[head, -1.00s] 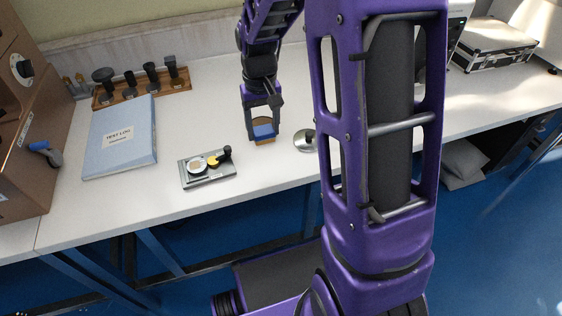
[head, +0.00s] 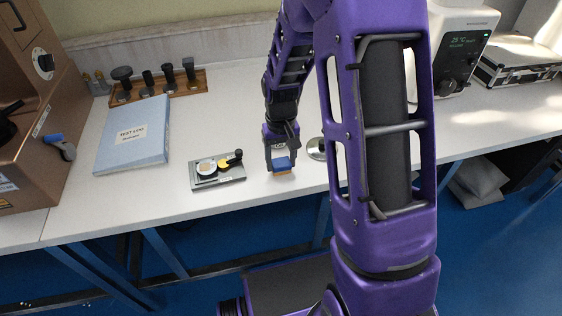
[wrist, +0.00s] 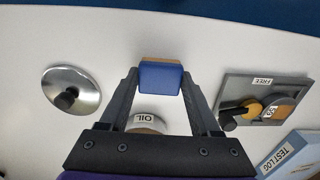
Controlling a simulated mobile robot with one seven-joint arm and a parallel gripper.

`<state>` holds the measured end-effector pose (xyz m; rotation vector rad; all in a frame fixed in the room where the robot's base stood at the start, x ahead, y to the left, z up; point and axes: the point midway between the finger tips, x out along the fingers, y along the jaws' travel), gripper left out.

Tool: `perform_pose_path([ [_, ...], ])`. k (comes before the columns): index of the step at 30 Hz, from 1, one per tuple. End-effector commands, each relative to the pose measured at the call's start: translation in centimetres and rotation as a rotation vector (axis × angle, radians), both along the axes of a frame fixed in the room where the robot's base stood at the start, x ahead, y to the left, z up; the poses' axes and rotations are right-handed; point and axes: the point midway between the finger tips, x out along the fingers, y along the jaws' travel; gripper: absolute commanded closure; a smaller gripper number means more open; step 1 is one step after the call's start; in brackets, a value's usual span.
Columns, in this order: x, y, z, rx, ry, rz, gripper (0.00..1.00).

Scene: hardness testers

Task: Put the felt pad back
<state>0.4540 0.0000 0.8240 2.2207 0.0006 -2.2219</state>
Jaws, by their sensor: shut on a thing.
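My gripper (head: 281,164) is shut on a small block, blue on one face and tan along its edge, which I take to be the felt pad (head: 283,161). In the wrist view the pad (wrist: 160,78) sits between the two fingertips (wrist: 161,75), blue side toward the camera. It is near the bench's front edge; I cannot tell whether it touches the bench. A round white container labelled OIL (wrist: 147,121) shows beyond the gripper, partly hidden by it.
A silver disc with a black knob (head: 316,148) lies right of the gripper. A grey plate with a dial and black-knobbed lever (head: 217,172) lies left. Further left are a blue test log (head: 133,135) and a wooden rack (head: 160,87) of several black-topped pieces. Bench between is clear.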

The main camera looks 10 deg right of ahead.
Motion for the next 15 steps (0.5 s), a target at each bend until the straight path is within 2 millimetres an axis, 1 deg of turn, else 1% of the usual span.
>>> perform_pose_path([
  [1, 0.0, 0.0, -0.31, 0.0, 0.0, 0.0, 0.88],
  [7, 0.04, 0.0, -0.22, 0.0, -0.002, 0.0, 0.88],
  [11, 0.04, 0.0, -0.67, 0.0, -0.001, 0.0, 0.88],
  [12, 0.05, 0.0, -0.53, 0.0, -0.002, 0.0, 0.31],
  [14, 0.05, 0.0, -0.5, 0.0, -0.002, 0.0, 0.2],
  [15, 0.04, 0.0, -0.51, 0.0, -0.002, 0.0, 0.13],
])
